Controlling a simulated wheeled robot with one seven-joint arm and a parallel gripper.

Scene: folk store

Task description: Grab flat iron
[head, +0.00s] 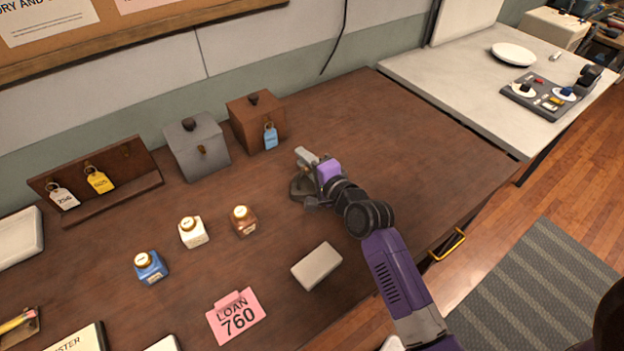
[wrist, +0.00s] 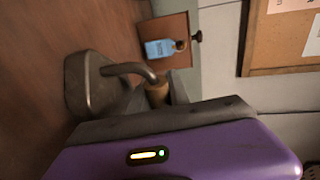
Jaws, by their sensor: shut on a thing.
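The flat iron is a dark grey metal block with a curved metal arm and a tan handle. In the wrist view its body (wrist: 88,85) is at left, and the tan handle (wrist: 157,92) lies between my gripper's fingers. In the head view the iron (head: 301,187) is at the table's middle, partly hidden by my gripper (head: 308,165). My gripper is shut on the handle. I cannot tell whether the iron touches the table.
A brown box (head: 257,122) with a blue tag and a grey box (head: 196,147) stand behind. Small bottles, including a brown one (head: 243,221), stand to the left. A pale block (head: 317,266) and a pink card (head: 236,317) lie in front. The table's right side is clear.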

